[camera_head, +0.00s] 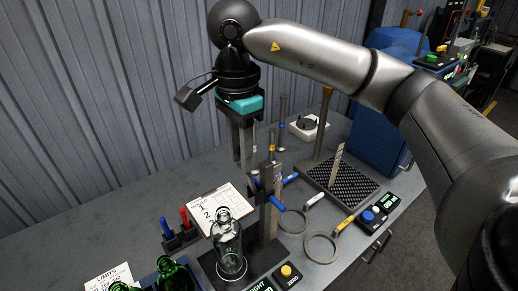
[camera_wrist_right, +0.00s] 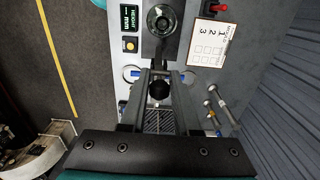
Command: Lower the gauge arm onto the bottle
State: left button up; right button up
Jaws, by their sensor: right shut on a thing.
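A clear glass bottle (camera_head: 228,240) stands upright on a dark base plate at the lower middle of the head view. Its round top shows in the right wrist view (camera_wrist_right: 162,19). The height gauge's dark upright column (camera_head: 268,220) rises just right of the bottle. My right gripper (camera_head: 246,163) points down behind the bottle, near the column's top. In the wrist view its two fingers (camera_wrist_right: 159,88) are closed about a round black knob (camera_wrist_right: 159,91). How the knob joins the gauge arm is hard to see. My left gripper is not in view.
A clipboard (camera_head: 215,205) lies behind the bottle, with red and blue markers (camera_head: 178,235) left of it. A ZERO button box (camera_head: 287,274) is in front. Ring gauges (camera_head: 321,247) lie right of the column. Green bottles (camera_head: 173,274) stand front left.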

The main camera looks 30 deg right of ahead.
jog(key=a+f+b, duration=0.2)
jog(key=a+f, duration=0.1)
jog(key=a, duration=0.3)
jog(key=shift+s+a+f+b, duration=0.25)
jog(key=shift+a+f+b, duration=0.05)
jog(key=shift+f+b, duration=0.1)
dwell(0.7)
jog(key=o, duration=1.4)
jog(key=shift+r, duration=0.1)
jog(key=shift+o, duration=0.2)
jog(key=shift+r, duration=0.1)
notch_tip(320, 180, up, 7)
jog(key=p, duration=0.4)
